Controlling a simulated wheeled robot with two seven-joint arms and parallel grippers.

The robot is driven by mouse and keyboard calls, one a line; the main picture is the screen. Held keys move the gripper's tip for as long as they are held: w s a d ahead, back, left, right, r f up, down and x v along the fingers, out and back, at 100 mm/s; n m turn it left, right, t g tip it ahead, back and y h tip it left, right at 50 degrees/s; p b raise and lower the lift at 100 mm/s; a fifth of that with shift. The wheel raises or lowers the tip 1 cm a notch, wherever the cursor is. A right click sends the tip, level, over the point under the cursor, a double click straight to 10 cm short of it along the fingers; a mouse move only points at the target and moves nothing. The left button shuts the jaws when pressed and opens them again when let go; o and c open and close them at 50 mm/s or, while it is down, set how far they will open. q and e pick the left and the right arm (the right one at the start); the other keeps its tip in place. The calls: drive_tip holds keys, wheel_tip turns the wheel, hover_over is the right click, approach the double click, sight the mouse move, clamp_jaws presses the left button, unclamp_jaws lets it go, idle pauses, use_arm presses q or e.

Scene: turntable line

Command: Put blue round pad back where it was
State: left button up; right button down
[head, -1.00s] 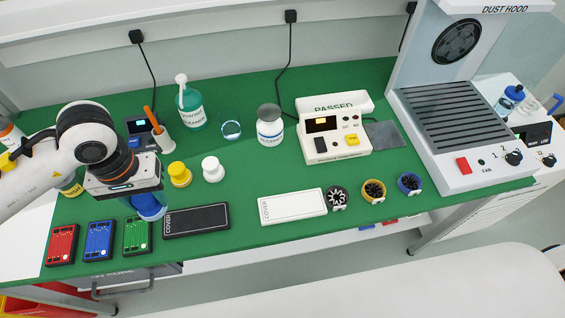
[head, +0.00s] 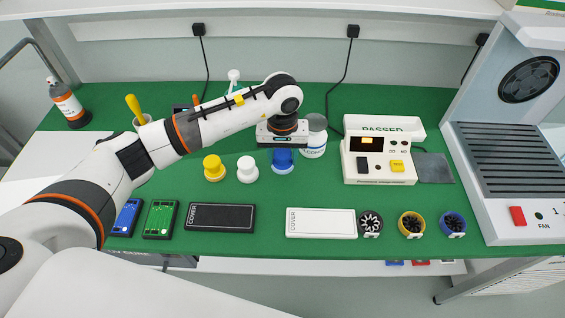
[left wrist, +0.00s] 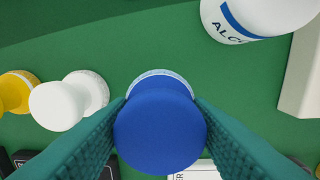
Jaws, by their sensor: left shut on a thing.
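The blue round pad (head: 283,158) is a blue knob on a pale round base, upright at the right end of the row of pads. My left gripper (head: 283,148) is above it, shut on it; the left wrist view shows the blue round pad (left wrist: 160,130) between the two teal fingers. Its base is at or very near the green mat; I cannot tell whether it touches. A white pad (head: 247,170) and a yellow pad (head: 213,168) stand to its left. My right gripper is not in view.
A white bottle (head: 314,138) stands close behind and right of the blue pad. The PASSED tester (head: 379,155) is farther right. A black cover (head: 220,217) and a white cover (head: 320,223) lie in front. The mat between is clear.

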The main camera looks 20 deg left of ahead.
sight(283, 165)
use_arm(q)
wheel_tip(283, 165, down, 4)
drive_tip(key=shift+r+p, duration=0.15)
drive_tip(key=shift+p, duration=0.35)
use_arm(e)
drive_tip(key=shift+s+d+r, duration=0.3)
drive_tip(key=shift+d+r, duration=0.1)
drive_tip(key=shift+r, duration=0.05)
use_arm(q)
drive_tip(key=shift+f+b, duration=0.2)
drive_tip(key=shift+b, duration=0.1)
drive_tip(key=o, duration=1)
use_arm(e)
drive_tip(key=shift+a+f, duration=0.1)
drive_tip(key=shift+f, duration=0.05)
